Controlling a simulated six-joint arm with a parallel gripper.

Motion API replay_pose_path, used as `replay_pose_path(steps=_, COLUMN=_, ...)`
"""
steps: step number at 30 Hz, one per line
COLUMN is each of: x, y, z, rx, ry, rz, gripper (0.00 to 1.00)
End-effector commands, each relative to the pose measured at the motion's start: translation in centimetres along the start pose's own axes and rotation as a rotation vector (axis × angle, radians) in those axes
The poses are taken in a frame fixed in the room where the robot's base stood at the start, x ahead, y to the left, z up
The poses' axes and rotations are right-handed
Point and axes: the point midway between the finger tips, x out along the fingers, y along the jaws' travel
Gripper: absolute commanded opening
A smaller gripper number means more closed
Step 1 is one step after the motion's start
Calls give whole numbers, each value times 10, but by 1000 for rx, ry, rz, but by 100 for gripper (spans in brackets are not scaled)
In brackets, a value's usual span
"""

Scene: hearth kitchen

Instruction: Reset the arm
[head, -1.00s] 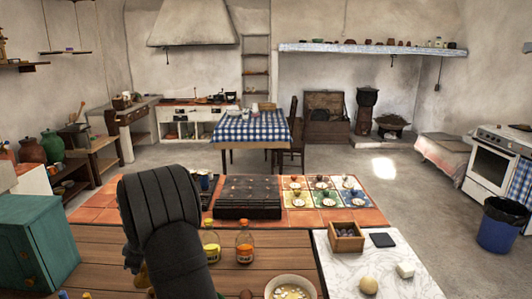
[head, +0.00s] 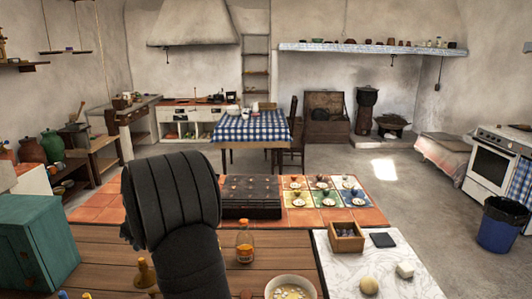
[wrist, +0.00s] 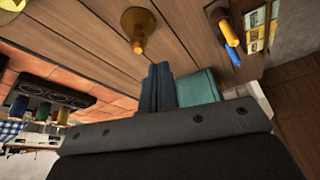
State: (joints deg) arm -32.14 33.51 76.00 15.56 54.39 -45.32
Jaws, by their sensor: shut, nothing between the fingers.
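My gripper (wrist: 158,88) shows in the wrist view as two dark fingers side by side, shut with nothing between them. A teal block shape (wrist: 198,88) shows right beside the fingers; it looks like the teal box (head: 38,240) at the left of the head view. In the head view my dark arm rises over the wooden counter (head: 100,250), and the fingers are hidden behind it. A brass bell-shaped thing (head: 144,273) stands on the counter left of my arm; it also shows in the wrist view (wrist: 138,28), apart from the fingers.
An orange bottle (head: 244,246) and a bowl (head: 290,288) stand right of my arm. Beyond are a black stove (head: 252,198) and coloured tiles with cups (head: 325,191). A marble slab (head: 350,270) holds a wooden box (head: 346,237).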

Motion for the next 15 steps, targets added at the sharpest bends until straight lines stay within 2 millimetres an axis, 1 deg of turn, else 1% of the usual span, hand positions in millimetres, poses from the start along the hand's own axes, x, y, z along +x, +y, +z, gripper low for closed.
replay_pose_path(steps=15, x=-19, y=5, z=-9, rx=372, ry=-29, rz=18, gripper=0)
